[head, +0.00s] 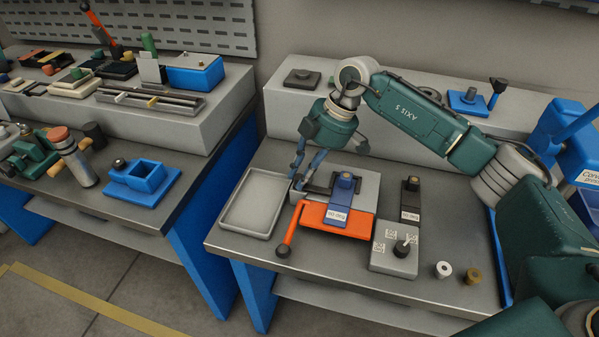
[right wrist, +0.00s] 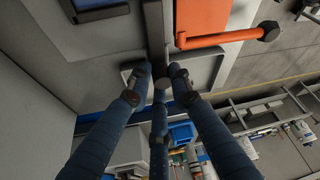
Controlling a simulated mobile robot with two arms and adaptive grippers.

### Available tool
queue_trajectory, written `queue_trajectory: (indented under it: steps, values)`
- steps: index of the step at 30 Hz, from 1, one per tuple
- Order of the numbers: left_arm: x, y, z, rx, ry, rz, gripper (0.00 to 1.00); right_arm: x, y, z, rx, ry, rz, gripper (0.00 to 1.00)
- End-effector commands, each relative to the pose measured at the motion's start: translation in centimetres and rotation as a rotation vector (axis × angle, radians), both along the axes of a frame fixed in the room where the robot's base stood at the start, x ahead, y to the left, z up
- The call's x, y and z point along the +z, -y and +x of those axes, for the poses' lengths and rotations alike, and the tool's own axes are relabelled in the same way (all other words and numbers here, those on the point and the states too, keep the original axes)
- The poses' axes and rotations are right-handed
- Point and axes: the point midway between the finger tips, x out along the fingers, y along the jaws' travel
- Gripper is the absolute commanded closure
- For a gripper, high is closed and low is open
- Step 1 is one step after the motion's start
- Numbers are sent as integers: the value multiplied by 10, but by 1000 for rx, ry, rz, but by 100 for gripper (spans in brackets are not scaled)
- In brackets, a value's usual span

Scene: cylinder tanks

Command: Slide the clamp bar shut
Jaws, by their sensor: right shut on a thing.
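The clamp bar shows in the right wrist view as a dark grey bar (right wrist: 155,34) running from the top edge down to my fingers. In the head view its dark end (head: 317,189) lies at the left of a grey fixture plate (head: 368,186). My right gripper (head: 298,178) reaches down at the plate's left edge; it also shows in the right wrist view (right wrist: 157,84). Its blue-grey fingers are closed around the bar's end and partly hide it. A blue labelled block (head: 339,214) stands beside the bar, over an orange plate (head: 312,214). My left gripper is not in view.
A shallow grey tray (head: 229,222) lies close left of my right gripper. An orange handle (head: 291,226) with a dark knob sticks out in front. A grey knob box (head: 381,259) stands at the right. A second bench with parts is further left.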

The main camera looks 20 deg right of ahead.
Motion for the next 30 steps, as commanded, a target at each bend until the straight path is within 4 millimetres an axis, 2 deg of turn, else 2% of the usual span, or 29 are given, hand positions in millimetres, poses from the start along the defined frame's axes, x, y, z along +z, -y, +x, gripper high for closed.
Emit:
queue_trajectory:
  steps: [3,7,17,18,20,21,30]
  values:
    - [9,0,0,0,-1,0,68,2,20,-16,0,-8,1,100]
    - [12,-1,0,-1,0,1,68,1,36,-27,2,-7,1,100]
    - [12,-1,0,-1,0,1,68,1,40,-31,5,-6,4,100]
    - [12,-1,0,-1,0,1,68,1,40,-31,5,-6,4,78]
    - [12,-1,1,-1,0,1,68,1,40,-31,6,-6,4,66]
    - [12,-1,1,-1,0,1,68,0,40,-31,6,-6,3,64]
    - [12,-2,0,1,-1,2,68,2,42,-30,2,-3,1,64]
